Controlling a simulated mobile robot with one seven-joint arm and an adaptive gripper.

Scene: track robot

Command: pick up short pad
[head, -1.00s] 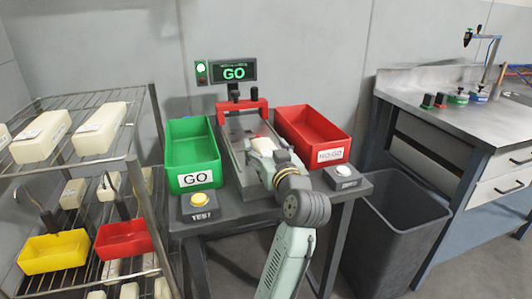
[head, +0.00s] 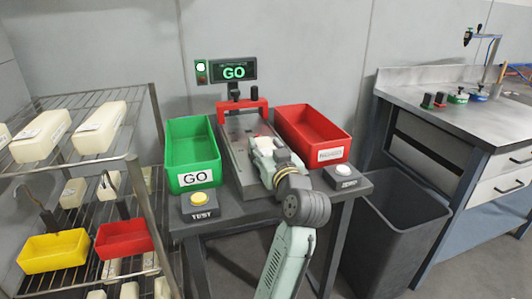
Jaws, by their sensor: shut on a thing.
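My gripper (head: 262,147) is at the end of my pale green arm, over the grey test fixture (head: 233,150) on the dark table. It is shut on a small pale piece, which I take to be the short pad (head: 264,142). The arm and gripper hide most of the pad, so its outline is unclear. I cannot tell whether it touches the fixture. A red bridge (head: 242,107) spans the fixture's far end.
A green GO bin (head: 210,172) stands left of the fixture and a red bin (head: 331,142) right. A lit GO sign (head: 235,70) is behind. A rack (head: 130,150) is left, a grey waste bin (head: 400,225) right.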

